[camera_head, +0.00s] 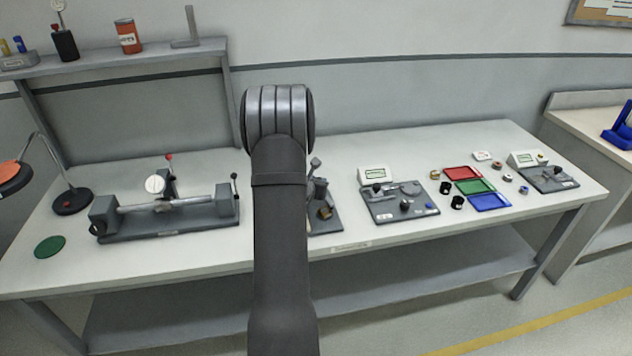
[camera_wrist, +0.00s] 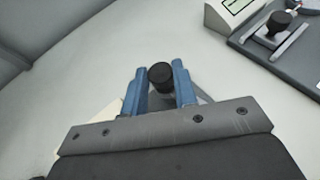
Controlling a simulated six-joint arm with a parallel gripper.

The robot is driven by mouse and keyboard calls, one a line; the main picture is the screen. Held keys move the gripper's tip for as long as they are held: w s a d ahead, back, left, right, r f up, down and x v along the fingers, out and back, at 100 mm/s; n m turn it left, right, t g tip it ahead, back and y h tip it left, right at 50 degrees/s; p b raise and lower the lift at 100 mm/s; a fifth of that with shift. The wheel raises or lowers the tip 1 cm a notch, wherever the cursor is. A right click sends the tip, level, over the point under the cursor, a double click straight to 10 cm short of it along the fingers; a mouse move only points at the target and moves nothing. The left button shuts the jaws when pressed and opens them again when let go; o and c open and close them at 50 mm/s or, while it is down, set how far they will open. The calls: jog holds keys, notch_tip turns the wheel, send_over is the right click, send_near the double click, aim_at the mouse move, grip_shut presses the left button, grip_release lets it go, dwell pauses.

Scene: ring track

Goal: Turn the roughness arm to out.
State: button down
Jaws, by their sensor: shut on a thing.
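In the wrist view, my gripper (camera_wrist: 160,70) has its two blue fingers on either side of a black round knob (camera_wrist: 161,78) and is shut on it. A grey piece shows under the knob, mostly hidden by the fingers and gripper body. No label is readable, so I cannot tell from the picture whether this knob belongs to the roughness arm. In the head view my own arm hides the gripper and part of a dark grey fixture (camera_head: 325,222) with an upright lever (camera_head: 315,163).
Right of it stands a grey instrument plate (camera_head: 385,212) with a display box (camera_head: 375,175). Farther right are red (camera_head: 462,173), green and blue trays, small parts and another instrument plate (camera_head: 553,181). A long dial-gauge bench (camera_head: 165,229) stands left. Bare tabletop lies beside the held knob.

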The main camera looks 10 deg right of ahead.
jog(key=shift+n+y, duration=0.3)
jog(key=c, duration=1.1)
grip_release()
jog(key=shift+c, duration=0.2)
jog(key=v, duration=1.7)
jog(key=shift+s, duration=0.3)
